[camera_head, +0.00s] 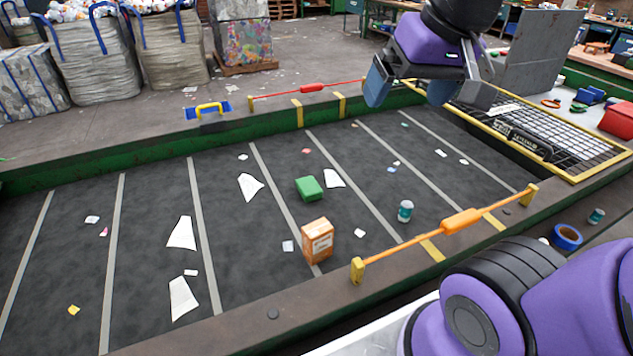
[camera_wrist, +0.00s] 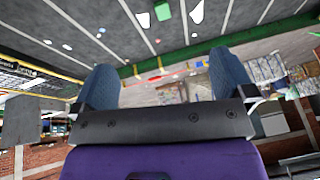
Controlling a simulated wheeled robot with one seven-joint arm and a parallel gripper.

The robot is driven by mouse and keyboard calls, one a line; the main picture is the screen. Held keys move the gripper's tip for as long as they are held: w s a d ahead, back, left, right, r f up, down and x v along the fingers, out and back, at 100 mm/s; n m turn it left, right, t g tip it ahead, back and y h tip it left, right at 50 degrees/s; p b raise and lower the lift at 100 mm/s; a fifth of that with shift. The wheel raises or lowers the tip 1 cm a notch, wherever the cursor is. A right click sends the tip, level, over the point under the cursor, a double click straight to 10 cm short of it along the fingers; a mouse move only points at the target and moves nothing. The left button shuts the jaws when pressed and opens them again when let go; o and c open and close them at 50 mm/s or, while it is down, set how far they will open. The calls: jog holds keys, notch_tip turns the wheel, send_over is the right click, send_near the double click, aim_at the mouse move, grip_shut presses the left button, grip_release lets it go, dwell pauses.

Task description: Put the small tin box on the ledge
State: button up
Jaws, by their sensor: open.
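A small green box (camera_head: 309,188), which looks like the tin box, lies flat in the middle of the dark belt (camera_head: 150,225). It also shows at the top of the wrist view as a green patch (camera_wrist: 162,10). My gripper (camera_head: 410,92) is raised over the belt's far edge, up and to the right of the green box and well apart from it. Its blue fingers (camera_wrist: 165,82) are spread with nothing between them. A brown ledge (camera_head: 225,325) runs along the belt's near side, and another (camera_head: 130,155) along the far side; I cannot tell which one is meant.
An orange carton (camera_head: 318,240) stands close in front of the green box. A teal-and-white can (camera_head: 405,211) and paper scraps lie on the belt. An orange-handled bar (camera_head: 460,220) spans the near edge. A yellow-framed grating (camera_head: 560,145) is at right, a blue tape roll (camera_head: 567,236) near it.

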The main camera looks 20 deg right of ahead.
jog(key=w+f+m+g+y, duration=0.2)
jog(key=w+f+m, duration=0.15)
jog(key=w, duration=0.75)
jog(key=m+g+y, duration=0.1)
jog(key=m+g, duration=0.1)
jog(key=m, duration=1.1)
send_over(309, 185)
jog(key=d, duration=0.4)
notch_tip(309, 185, down, 30)
jog(key=x, duration=1.1)
jog(key=shift+s+a, duration=0.1)
jog(key=shift+c, duration=0.2)
jog(key=c, duration=0.6)
jog(key=shift+r+y, duration=0.15)
jog(key=shift+y, duration=0.15)
